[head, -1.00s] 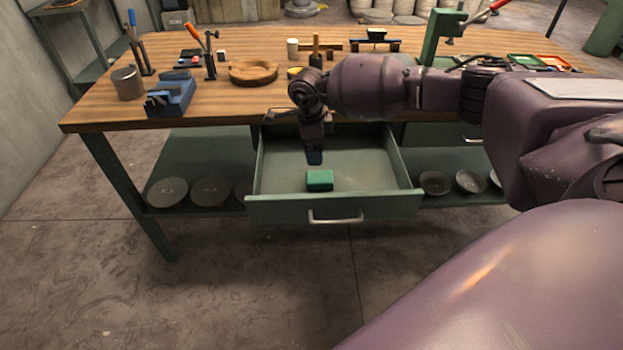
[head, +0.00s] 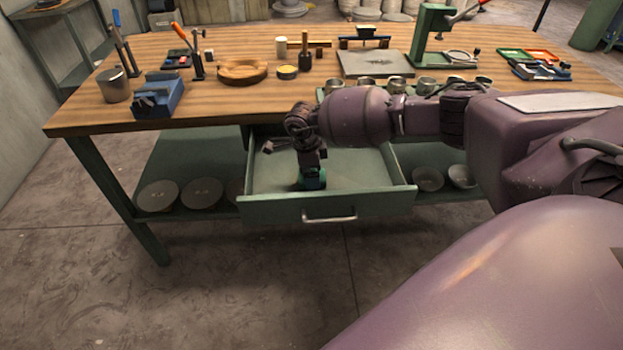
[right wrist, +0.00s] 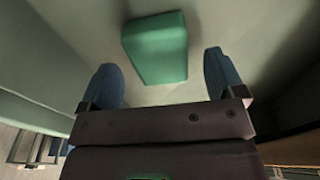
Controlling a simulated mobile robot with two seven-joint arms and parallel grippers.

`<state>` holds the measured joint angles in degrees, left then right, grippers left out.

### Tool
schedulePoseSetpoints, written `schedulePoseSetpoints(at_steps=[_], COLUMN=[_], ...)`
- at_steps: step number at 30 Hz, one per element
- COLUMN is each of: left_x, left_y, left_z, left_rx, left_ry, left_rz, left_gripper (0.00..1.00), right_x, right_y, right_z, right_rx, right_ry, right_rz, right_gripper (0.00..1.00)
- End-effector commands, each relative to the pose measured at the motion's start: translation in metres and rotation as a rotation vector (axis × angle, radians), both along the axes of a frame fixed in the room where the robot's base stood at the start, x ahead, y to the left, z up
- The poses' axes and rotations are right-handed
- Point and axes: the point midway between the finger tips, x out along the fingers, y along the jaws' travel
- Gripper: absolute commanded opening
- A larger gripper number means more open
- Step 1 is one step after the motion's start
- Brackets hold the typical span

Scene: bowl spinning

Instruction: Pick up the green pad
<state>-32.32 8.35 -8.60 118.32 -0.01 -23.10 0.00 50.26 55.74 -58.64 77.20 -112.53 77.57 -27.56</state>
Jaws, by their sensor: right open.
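The green pad (right wrist: 157,50) lies on the floor of the open drawer. In the right wrist view it sits a little beyond the fingertips, roughly centred between them. My right gripper (right wrist: 164,72) is open, with one blue finger to each side and nothing between them. In the head view my right gripper (head: 312,182) points down into the drawer (head: 352,206) and covers most of the pad, of which only a little green shows (head: 314,178). I cannot tell whether the fingers touch the drawer floor. My left gripper is not in view.
The drawer's front panel and side walls surround the gripper. The wooden bench top (head: 215,100) above holds a wooden bowl (head: 242,71), a blue vise (head: 158,97), a metal cup (head: 114,86) and a green press (head: 432,38). Grey discs (head: 202,193) lie on the lower shelf.

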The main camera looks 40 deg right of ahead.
Motion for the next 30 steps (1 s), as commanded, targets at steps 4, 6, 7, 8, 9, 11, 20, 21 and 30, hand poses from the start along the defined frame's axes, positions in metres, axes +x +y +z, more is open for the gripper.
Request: schedulePoseSetpoints(at_steps=[4,6,7,8,9,11,20,21,30], left_x=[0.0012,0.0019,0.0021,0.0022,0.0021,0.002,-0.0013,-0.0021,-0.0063], left_y=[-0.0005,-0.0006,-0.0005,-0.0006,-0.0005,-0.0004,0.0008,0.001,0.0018], left_z=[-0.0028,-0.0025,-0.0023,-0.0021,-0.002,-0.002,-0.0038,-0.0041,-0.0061], left_rx=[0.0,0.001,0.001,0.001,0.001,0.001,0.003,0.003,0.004], left_ry=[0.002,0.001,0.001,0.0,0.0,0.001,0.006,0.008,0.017], left_rz=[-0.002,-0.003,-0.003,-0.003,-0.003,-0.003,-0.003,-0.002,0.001], left_gripper=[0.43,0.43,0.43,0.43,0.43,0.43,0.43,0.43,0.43], right_x=[-0.0018,-0.0015,-0.0014,-0.0012,-0.0013,-0.0012,-0.0012,-0.0012,-0.001], right_y=[-0.0019,-0.0022,-0.0023,-0.0022,-0.0022,-0.0022,-0.0022,-0.0022,-0.0024], right_z=[-0.0191,-0.0203,-0.0201,-0.0197,-0.0193,-0.0191,-0.019,-0.019,-0.0165], right_rx=[0.0,0.0,0.0,0.0,-0.001,-0.001,0.0,0.0,0.0], right_ry=[0.002,0.001,0.0,0.0,-0.001,-0.001,0.0,0.0,-0.001], right_rz=[-0.001,-0.001,-0.001,-0.001,-0.001,-0.001,-0.001,-0.001,-0.001], right_gripper=[0.88,0.88,0.88,0.88,0.88,0.88,0.44,0.38,0.34])
